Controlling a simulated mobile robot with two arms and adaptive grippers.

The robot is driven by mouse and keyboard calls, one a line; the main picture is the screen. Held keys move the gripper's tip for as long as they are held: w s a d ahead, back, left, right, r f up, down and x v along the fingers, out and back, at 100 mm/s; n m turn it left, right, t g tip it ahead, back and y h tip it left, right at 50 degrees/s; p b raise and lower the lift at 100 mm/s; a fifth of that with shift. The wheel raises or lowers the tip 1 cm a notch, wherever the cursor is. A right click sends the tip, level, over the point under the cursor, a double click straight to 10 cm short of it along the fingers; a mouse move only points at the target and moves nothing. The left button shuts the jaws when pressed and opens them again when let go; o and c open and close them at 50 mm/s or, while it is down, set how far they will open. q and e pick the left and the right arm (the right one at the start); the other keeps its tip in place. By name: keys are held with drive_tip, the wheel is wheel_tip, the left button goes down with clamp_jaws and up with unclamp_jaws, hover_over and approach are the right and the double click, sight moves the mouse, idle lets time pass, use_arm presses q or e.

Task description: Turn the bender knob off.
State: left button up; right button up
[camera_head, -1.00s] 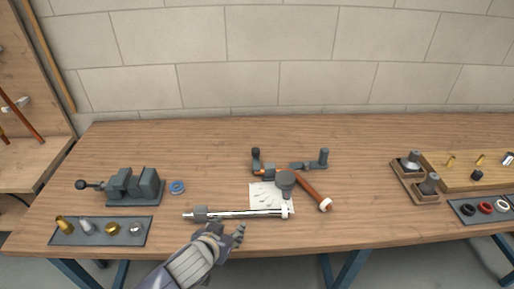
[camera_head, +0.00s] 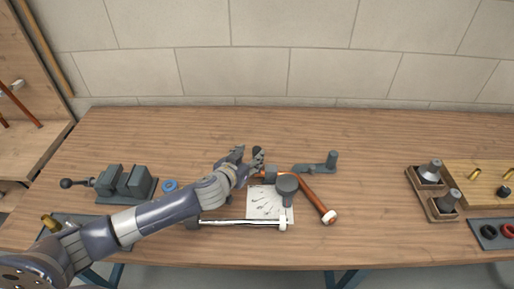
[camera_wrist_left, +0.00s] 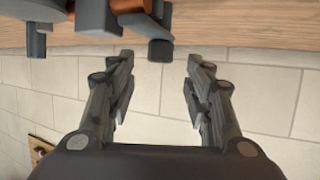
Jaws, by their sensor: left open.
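The bender (camera_head: 287,188) stands in the middle of the workbench, with a bent copper pipe (camera_head: 317,197) in it. A small dark knob (camera_head: 257,150) is at its back left end. My left gripper (camera_head: 248,158) is beside this knob in the head view and partly covers the area around it. In the left wrist view my left gripper (camera_wrist_left: 160,62) is open and empty, and a dark block-like end, likely the knob (camera_wrist_left: 160,50), shows near the gap between the fingertips. I cannot tell whether they touch. My right gripper is not in view.
A grey vise (camera_head: 125,183) and a blue ring (camera_head: 170,185) are at left. A white sheet (camera_head: 264,211) and a long metal tool (camera_head: 245,222) lie in front of the bender. A wooden holder (camera_head: 432,194) with dark cones is at right. The back of the bench is clear.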

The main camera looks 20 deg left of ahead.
sight(256, 150)
use_arm(q)
drive_tip(key=x, duration=0.5)
drive_tip(key=shift+w+f, duration=0.15)
drive_tip(key=shift+w, duration=0.1)
drive_tip(key=shift+w+f, duration=0.15)
drive_tip(key=shift+w, duration=0.15)
drive_tip(key=shift+w+f+p, duration=0.1)
drive_tip(key=shift+w+p, duration=0.05)
drive_tip(key=shift+p, duration=0.15)
drive_tip(key=shift+d, duration=0.1)
clamp_jaws()
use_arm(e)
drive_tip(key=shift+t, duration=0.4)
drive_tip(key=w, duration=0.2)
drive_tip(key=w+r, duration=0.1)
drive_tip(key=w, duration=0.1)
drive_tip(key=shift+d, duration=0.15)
